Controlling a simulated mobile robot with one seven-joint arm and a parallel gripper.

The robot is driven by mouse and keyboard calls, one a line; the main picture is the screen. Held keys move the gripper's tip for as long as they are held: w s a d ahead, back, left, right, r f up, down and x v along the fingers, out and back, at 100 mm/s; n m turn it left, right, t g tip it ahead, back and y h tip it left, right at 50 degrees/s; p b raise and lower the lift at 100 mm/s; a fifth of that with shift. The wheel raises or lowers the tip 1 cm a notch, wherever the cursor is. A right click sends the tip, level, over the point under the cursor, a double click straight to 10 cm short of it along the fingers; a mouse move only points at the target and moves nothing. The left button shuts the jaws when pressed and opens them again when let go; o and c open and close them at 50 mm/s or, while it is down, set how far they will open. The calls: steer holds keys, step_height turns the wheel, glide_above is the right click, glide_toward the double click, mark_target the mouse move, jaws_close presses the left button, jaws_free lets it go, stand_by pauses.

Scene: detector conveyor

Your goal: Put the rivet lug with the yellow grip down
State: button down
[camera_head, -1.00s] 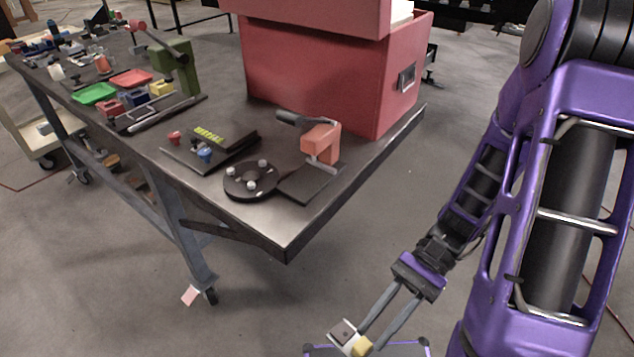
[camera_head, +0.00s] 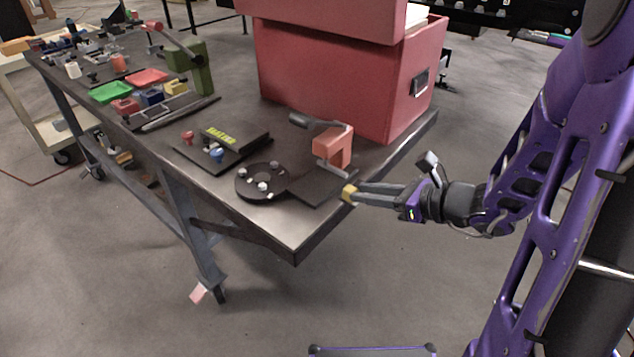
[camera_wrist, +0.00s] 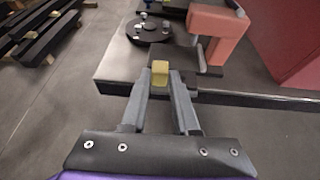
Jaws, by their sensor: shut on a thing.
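The rivet lug shows as a yellow grip (camera_head: 349,193) between my fingertips. My gripper (camera_head: 352,192) is shut on it at the table's right edge, beside the orange press. In the wrist view the yellow grip (camera_wrist: 160,72) sits between the two grey fingers of my gripper (camera_wrist: 160,80), in front of the table's near edge. The rest of the lug is hidden. Whether it touches the table cannot be told.
The table (camera_head: 290,232) has a black disc with several pegs (camera_head: 262,182) and an orange press (camera_head: 333,147) on a dark plate near its corner. A black board with red and blue knobs (camera_head: 222,147) lies further left. A big red box (camera_head: 335,85) stands behind. The bare corner in front of the disc is clear.

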steer(key=w+a, duration=0.2)
steer(key=a, duration=0.1)
steer(key=w+a, duration=0.2)
steer(key=a, duration=0.1)
steer(key=w+a, duration=0.3)
steer(key=shift+a, duration=0.15)
steer(key=shift+a+f, duration=0.1)
steer(key=shift+a, duration=0.05)
steer(key=shift+f, duration=1.7)
steer(key=shift+f+b, duration=0.2)
steer(key=shift+b, duration=0.2)
steer(key=c, duration=0.7)
jaws_free()
steer(key=shift+r, duration=0.1)
steer(key=shift+r, duration=0.1)
steer(key=p+v, duration=0.1)
steer(key=v, duration=1.1)
